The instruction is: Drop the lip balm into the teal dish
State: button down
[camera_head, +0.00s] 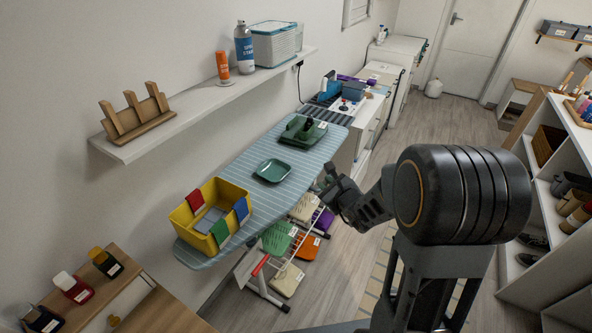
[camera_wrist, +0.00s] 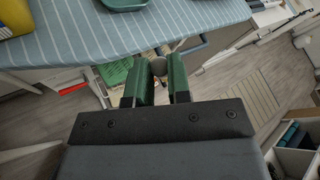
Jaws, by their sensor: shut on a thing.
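The teal dish (camera_head: 272,170) is a shallow rounded square lying on the striped ironing board (camera_head: 300,165). Its near edge also shows at the top of the wrist view (camera_wrist: 123,4). My gripper (camera_head: 327,181) is beside the board's right edge, to the right of the dish and apart from it. In the wrist view my gripper (camera_wrist: 160,82) has its two green-faced fingers shut on a small grey rounded end, the lip balm (camera_wrist: 158,66). Most of the lip balm is hidden between the fingers, and I cannot make it out in the head view.
A yellow bin (camera_head: 208,210) with coloured tabs stands on the board left of the dish. A dark green object (camera_head: 302,130) sits behind the dish. A wall shelf (camera_head: 200,102) holds a bottle, an orange tube and a basket.

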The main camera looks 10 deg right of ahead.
aim_at(279, 172)
jog(key=z, duration=0.6)
jog(key=i, duration=0.45)
jog(key=u, duration=1.55)
